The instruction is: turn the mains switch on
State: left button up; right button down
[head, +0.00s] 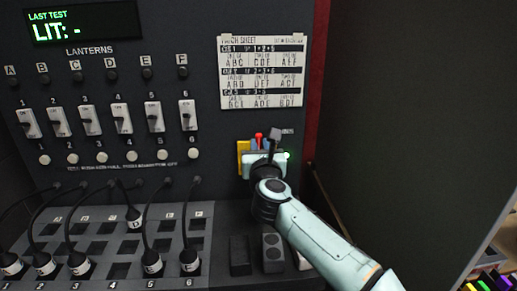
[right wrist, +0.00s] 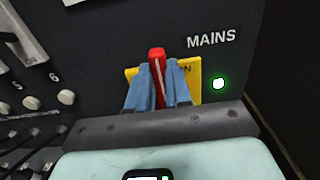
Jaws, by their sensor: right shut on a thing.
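The mains switch has a red lever (right wrist: 157,58) on a yellow plate (right wrist: 194,84) under the MAINS label. In the right wrist view the lever points up, and a letter N shows on the plate to its right. My right gripper (right wrist: 162,80) is shut on the lever, with one blue finger on each side of it. A green lamp (right wrist: 219,84) glows to the right of the plate. In the head view the red lever (head: 259,137) and yellow plate (head: 242,155) show past my right gripper (head: 260,144), which hides the lower part. My left gripper is not in view.
A patch sheet (head: 261,72) hangs above the switch. Several white lantern switches (head: 121,119) and plugged cables (head: 150,245) are to the left. A display (head: 82,22) reads "LIT: -". Dark blocks (head: 273,253) stand on the ledge below. A red post (head: 317,80) edges the panel.

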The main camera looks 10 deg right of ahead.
jog(key=c, duration=1)
grip_release()
jog(key=shift+c, duration=0.2)
jog(key=shift+s, duration=0.1)
jog(key=shift+s, duration=0.3)
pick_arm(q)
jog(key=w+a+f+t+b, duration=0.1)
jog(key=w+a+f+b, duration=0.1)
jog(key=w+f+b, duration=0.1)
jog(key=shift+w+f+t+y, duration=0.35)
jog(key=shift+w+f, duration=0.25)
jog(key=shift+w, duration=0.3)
pick_arm(e)
jog(key=s, duration=1.2)
jog(key=shift+s, duration=0.35)
